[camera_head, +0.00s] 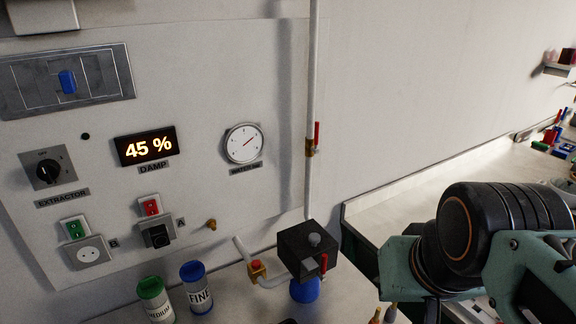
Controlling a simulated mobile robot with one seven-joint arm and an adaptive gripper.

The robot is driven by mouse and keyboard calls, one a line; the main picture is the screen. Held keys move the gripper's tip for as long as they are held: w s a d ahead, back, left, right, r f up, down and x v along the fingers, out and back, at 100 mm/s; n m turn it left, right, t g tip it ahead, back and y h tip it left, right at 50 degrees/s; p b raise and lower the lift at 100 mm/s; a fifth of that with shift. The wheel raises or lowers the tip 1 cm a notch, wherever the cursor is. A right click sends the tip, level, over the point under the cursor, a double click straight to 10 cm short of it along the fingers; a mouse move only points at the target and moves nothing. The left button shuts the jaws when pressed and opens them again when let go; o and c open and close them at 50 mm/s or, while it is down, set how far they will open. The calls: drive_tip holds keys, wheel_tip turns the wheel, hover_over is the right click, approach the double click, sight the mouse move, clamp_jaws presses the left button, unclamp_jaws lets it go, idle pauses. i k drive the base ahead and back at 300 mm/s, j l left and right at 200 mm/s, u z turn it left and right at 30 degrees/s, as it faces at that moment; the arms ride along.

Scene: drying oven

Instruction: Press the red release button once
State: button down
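No button in the head view carries a readable "release" label. A small red button (256,264) sits on top of a brass fitting in the pipe at the lower middle. A red rocker switch (151,207) is on the wall panel above the socket marked A. I cannot tell which of them is the release button, if either. Parts of my arm, black and teal, fill the lower right, well to the right of both. My gripper's fingertips do not show in this view.
A black box (308,250) with a grey knob stands right of the brass fitting. Lidded jars marked MEDIUM (155,299) and FINE (197,288) stand left of it. A vertical pipe with a red-handled valve (314,139) runs up the wall. The damp display (147,147) reads 45 %.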

sight(256, 264)
drive_tip(key=u, duration=0.85)
drive_tip(key=k+j+z, duration=0.25)
drive_tip(key=i+j, duration=0.1)
drive_tip(key=j, duration=0.05)
